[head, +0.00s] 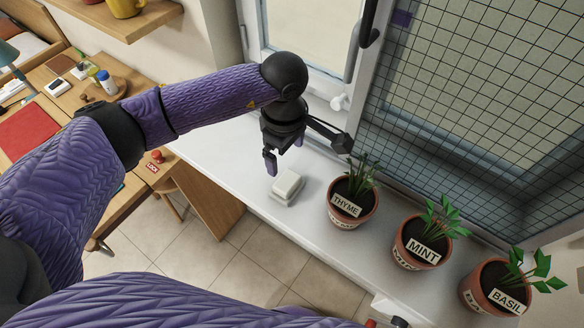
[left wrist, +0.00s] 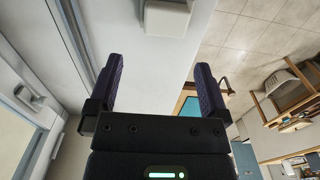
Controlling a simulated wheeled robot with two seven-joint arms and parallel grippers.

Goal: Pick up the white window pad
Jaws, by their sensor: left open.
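The white window pad (head: 287,184) is a small block with a paler top and greyer base, lying on the white windowsill (head: 237,150) left of the thyme pot. My left gripper (head: 284,152) is open and empty, above the sill and just behind the pad in the head view. In the left wrist view the two dark purple fingers (left wrist: 158,82) stand wide apart with nothing between them. The pad (left wrist: 167,17) shows there at the top edge, partly cut off, beyond the fingertips.
Potted thyme (head: 354,195), mint (head: 422,240) and basil (head: 500,284) stand along the sill to the right. A cluttered wooden desk (head: 75,110) is at the left.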

